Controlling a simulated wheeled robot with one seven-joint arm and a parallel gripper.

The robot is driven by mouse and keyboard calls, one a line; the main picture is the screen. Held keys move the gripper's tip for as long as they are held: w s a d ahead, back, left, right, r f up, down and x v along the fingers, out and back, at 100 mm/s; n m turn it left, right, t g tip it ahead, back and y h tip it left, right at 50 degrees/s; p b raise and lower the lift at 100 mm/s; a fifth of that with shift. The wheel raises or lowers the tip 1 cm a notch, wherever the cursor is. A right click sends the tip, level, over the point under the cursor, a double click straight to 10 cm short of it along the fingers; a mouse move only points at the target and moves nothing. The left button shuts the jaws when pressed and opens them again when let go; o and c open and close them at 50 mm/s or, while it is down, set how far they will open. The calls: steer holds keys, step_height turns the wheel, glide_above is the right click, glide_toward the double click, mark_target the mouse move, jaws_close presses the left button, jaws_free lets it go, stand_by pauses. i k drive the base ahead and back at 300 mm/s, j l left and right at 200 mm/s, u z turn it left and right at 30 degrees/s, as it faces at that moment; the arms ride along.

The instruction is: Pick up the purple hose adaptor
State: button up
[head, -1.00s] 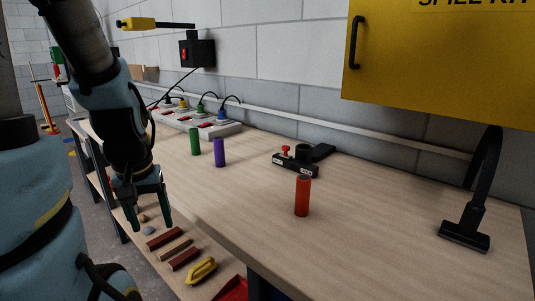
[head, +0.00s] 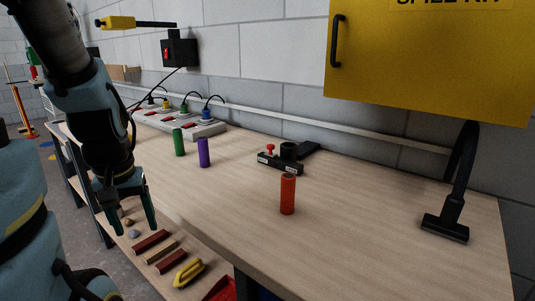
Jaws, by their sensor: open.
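The purple hose adaptor (head: 204,153) is a small upright cylinder on the wooden workbench (head: 350,235). It stands just right of a green cylinder (head: 179,142). A red-orange cylinder (head: 288,194) stands upright nearer to me, further right. My gripper (head: 128,222) is open and points down, with nothing seen between its fingers. In the picture it is left of and below the purple adaptor, apart from it, by the bench's front edge.
A black tool with a red knob (head: 283,160) lies behind the red-orange cylinder. A power strip (head: 190,125) with plugs runs along the wall. A black lamp-like nozzle (head: 446,222) stands at right, below a yellow cabinet (head: 430,60). A lower shelf holds battens and a yellow-handled item (head: 189,273).

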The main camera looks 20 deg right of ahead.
mark_target(202, 142)
steer(key=i+j, duration=0.25)
steer(key=j, duration=0.15)
steer(key=i+j, duration=0.3)
steer(key=i+j+z, duration=0.1)
steer(key=i+j, duration=0.15)
steer(key=j, duration=0.3)
steer(key=i+j, duration=0.25)
steer(key=j, duration=0.15)
steer(key=i+j, duration=0.25)
steer(key=j, duration=0.2)
steer(key=i+z, duration=0.1)
steer(key=z, duration=0.3)
steer(key=j+z, duration=0.1)
steer(key=z, duration=0.25)
steer(key=i+j+z, duration=0.1)
steer(key=z, duration=0.3)
steer(key=j+z, duration=0.15)
steer(key=z, duration=0.2)
steer(key=i+j+z, duration=0.1)
steer(key=i+j, duration=0.15)
steer(key=i, duration=0.1)
